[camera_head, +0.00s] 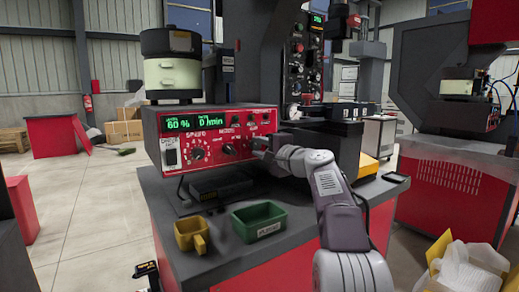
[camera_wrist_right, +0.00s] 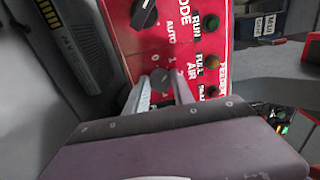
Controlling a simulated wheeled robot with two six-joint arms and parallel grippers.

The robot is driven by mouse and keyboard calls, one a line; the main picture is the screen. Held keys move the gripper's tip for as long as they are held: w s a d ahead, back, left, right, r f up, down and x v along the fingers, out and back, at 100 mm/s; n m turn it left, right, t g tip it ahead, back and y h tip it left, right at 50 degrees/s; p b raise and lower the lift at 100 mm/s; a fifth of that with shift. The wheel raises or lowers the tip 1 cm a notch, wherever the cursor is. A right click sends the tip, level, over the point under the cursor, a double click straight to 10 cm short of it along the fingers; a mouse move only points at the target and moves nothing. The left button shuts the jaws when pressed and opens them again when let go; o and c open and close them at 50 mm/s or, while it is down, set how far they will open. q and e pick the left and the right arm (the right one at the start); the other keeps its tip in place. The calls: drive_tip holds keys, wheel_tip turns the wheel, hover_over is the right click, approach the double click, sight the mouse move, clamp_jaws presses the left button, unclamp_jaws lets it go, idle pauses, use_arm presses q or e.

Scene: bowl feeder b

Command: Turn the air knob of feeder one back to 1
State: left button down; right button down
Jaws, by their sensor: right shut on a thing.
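The feeder's red control panel (camera_head: 215,122) faces me in the head view, with a lit green display reading 60 % and 0 /min. My right gripper (camera_head: 262,146) is at the panel's right part and hides the air knob there. In the right wrist view the dark, round air knob (camera_wrist_right: 163,80) sits between the two pale fingers of the right gripper (camera_wrist_right: 161,88), beside the AIR lettering. The fingers are shut on it. I cannot read where its pointer stands. My left gripper does not show.
The speed dial (camera_head: 197,154) and mode knob (camera_head: 230,150) are left of the gripper. A yellow scoop-like bin (camera_head: 191,236) and green tray (camera_head: 259,221) stand on the dark bench top (camera_head: 222,258) below the panel. A cream feeder bowl unit (camera_head: 173,77) stands above the panel.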

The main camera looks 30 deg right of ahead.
drive_tip(key=c, duration=1.1)
unclamp_jaws()
drive_tip(key=s, duration=0.6)
drive_tip(key=s+b, duration=0.1)
drive_tip(key=s, duration=0.2)
drive_tip(key=shift+d, duration=0.35)
